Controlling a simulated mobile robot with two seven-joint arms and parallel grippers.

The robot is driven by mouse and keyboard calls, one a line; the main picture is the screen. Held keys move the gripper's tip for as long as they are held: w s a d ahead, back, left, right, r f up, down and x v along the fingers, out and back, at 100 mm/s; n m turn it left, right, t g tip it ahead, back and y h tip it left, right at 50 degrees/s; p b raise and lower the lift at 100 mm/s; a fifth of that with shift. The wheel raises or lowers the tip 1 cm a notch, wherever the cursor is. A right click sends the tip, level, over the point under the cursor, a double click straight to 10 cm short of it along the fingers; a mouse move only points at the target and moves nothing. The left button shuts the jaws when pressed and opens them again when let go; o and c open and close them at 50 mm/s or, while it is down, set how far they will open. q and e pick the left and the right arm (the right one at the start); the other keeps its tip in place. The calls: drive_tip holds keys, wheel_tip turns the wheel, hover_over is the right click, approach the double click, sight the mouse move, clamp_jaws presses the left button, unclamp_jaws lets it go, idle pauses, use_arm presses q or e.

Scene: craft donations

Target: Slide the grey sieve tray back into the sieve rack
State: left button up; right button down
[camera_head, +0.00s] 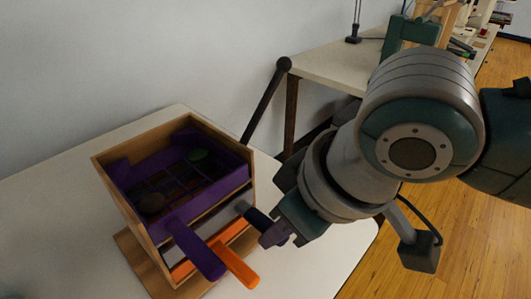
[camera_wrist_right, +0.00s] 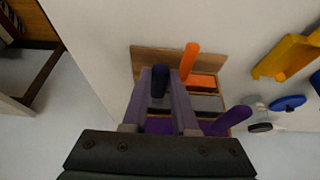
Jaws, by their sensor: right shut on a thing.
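The wooden sieve rack (camera_head: 132,197) stands on a white table. Its top level holds a purple tray (camera_head: 135,180) with a purple handle (camera_head: 195,250). The grey sieve tray (camera_head: 216,219) sits at the level below, its grey front showing in the rack; how deep it sits I cannot tell. An orange handle (camera_head: 235,264) sticks out lower down. My right gripper (camera_head: 274,235) is shut on the grey tray's dark handle (camera_head: 254,217); the wrist view shows this handle (camera_wrist_right: 159,81) between the fingers. My left gripper is not in view.
The white table (camera_head: 315,270) is clear right of the rack. Another table (camera_head: 335,62) stands behind, by the wall. The wrist view shows a yellow frame (camera_wrist_right: 287,56), a blue round piece (camera_wrist_right: 288,103) and other small pieces beside the rack.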

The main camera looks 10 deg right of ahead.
drive_tip(key=shift+w+a, duration=0.15)
drive_tip(key=shift+w, duration=0.05)
idle(0.3)
drive_tip(key=shift+f+p, duration=0.1)
drive_tip(key=shift+p, duration=0.2)
drive_tip(key=c, duration=0.6)
unclamp_jaws()
